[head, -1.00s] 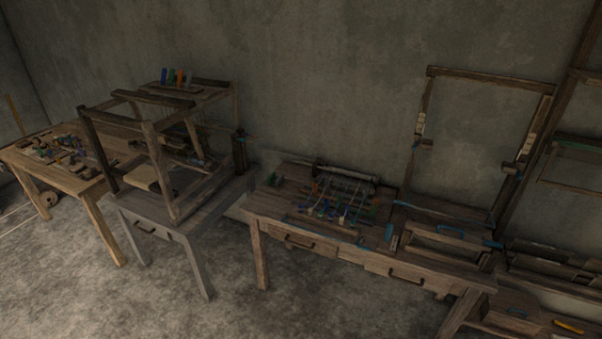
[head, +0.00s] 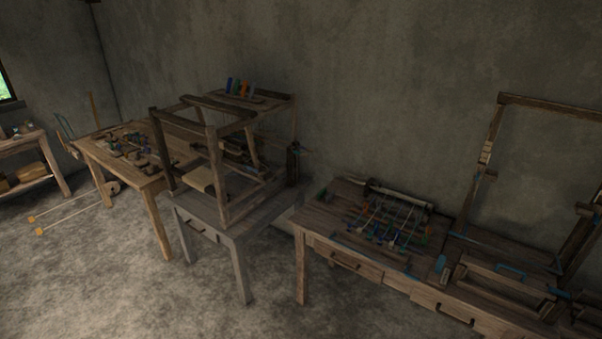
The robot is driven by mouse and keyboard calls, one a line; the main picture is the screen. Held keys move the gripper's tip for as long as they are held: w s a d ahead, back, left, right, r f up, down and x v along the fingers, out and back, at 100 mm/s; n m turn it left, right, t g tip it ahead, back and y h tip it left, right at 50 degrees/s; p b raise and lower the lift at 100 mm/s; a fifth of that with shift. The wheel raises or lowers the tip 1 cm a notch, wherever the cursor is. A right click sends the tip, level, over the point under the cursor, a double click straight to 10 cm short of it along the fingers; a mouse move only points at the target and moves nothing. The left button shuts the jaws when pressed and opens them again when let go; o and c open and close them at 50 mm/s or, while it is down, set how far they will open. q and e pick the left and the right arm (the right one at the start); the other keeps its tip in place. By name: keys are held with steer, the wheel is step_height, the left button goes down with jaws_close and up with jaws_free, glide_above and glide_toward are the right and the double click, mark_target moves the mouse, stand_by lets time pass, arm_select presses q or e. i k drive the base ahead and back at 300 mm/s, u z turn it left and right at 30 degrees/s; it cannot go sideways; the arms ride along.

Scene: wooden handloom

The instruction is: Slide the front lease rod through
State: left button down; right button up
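A wooden handloom frame (head: 212,150) stands on a grey table (head: 246,262) left of the picture's middle. A row of coloured pieces stands on its top. On the workbench to its right lies a roller with several spread threads and coloured weights (head: 392,220). Thin rod-like pieces lie near these threads, but I cannot tell which is the front lease rod. Neither of my grippers is in view.
A wooden table with small tools (head: 130,150) stands left of the loom. The workbench (head: 318,218) carries a tall upright frame (head: 545,101) at right. Two long sticks (head: 70,214) lie on the floor at left. The front floor is clear.

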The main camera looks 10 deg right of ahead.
mark_target(383, 191)
steer(key=u, duration=0.3)
steer(key=i, duration=1.3)
steer(key=z, duration=0.6)
